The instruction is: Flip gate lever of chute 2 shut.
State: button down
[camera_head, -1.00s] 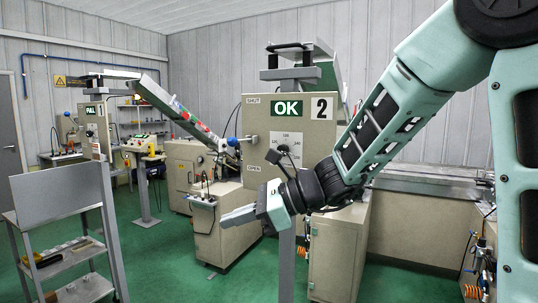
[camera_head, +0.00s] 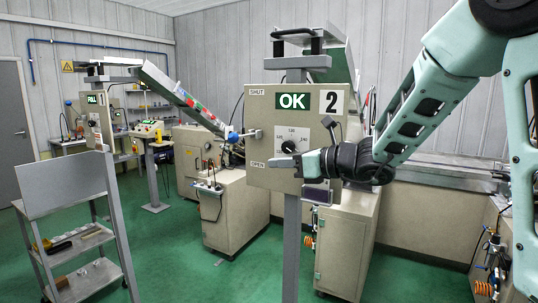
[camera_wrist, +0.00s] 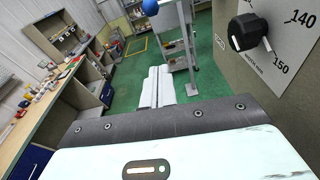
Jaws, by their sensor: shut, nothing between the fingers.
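The chute 2 box (camera_head: 262,178) is a beige panel with a green OK sign, a 2 plate, a SHUT label at upper left and an OPEN label at lower left. Its gate lever (camera_head: 233,136) has a blue ball and sticks out left at the panel's left edge, between the labels. The blue ball also shows at the top of the wrist view (camera_wrist: 149,7). My gripper (camera_head: 272,162) is shut and empty, in front of the panel by the OPEN label, below and right of the ball. The wrist view shows its fingers (camera_wrist: 155,86) together, apart from the ball.
A black dial knob (camera_head: 289,147) is on the panel just above my gripper; it is close on the right in the wrist view (camera_wrist: 245,32). The chute 1 box (camera_head: 97,115) reads FULL. A metal cart (camera_head: 75,235) stands at left. Green floor is clear between.

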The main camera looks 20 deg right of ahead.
aim_at(243, 136)
jog(key=w+a+r+p, duration=0.2)
jog(key=w+a+p, duration=0.3)
jog(key=w+p, duration=0.2)
jog(key=shift+w+a+r, duration=0.15)
jog(key=shift+w+a, duration=0.25)
jog(key=shift+w, duration=0.25)
jog(key=shift+r, duration=0.1)
